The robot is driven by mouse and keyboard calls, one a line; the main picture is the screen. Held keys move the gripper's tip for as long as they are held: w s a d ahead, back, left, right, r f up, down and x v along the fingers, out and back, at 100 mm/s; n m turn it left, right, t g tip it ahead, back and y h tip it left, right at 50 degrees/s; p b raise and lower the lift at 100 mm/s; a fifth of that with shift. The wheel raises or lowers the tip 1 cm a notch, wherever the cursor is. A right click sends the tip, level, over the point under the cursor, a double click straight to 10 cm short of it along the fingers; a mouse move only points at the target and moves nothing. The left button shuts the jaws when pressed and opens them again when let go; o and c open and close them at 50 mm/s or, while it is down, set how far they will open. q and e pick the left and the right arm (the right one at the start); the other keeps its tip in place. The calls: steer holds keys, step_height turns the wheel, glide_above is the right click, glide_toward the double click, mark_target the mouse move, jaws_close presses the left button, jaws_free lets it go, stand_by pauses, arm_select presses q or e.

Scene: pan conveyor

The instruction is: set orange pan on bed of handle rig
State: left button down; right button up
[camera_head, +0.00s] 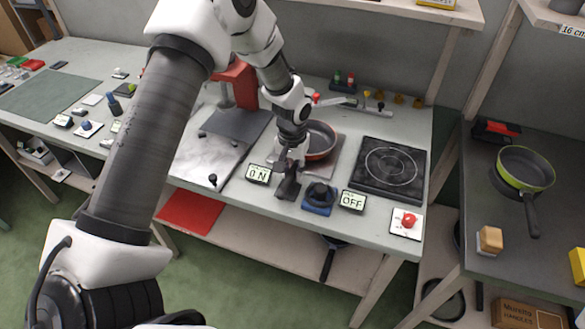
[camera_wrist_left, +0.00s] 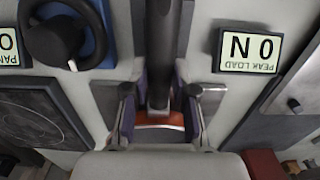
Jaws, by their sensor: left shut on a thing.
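The orange pan (camera_head: 321,138) is at the middle of the bench, partly hidden by my left arm, its dark handle (camera_head: 287,188) pointing toward the front edge. My left gripper (camera_head: 291,163) is shut on the handle. In the left wrist view the fingers (camera_wrist_left: 158,100) stand on both sides of the handle (camera_wrist_left: 158,50), with a strip of orange rim (camera_wrist_left: 160,119) between them. A grey plate (camera_head: 336,158), apparently the rig's bed, shows under and beside the pan. I cannot tell whether the pan touches it. My right gripper is not in view.
A "0 N" display (camera_head: 258,174), a blue-based knob (camera_head: 319,197) and an "OFF" display (camera_head: 353,201) line the front. A black hob (camera_head: 390,167) lies to the right, a red-framed press (camera_head: 239,82) to the left. A green pan (camera_head: 525,168) is on the right table.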

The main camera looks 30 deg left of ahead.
arm_select(q)
steer(key=shift+f, duration=0.1)
stand_by(0.3)
steer(key=c, duration=0.8)
jaws_free()
steer(key=shift+c, duration=0.2)
step_height(320, 180, up, 12)
steer(key=shift+s, duration=0.1)
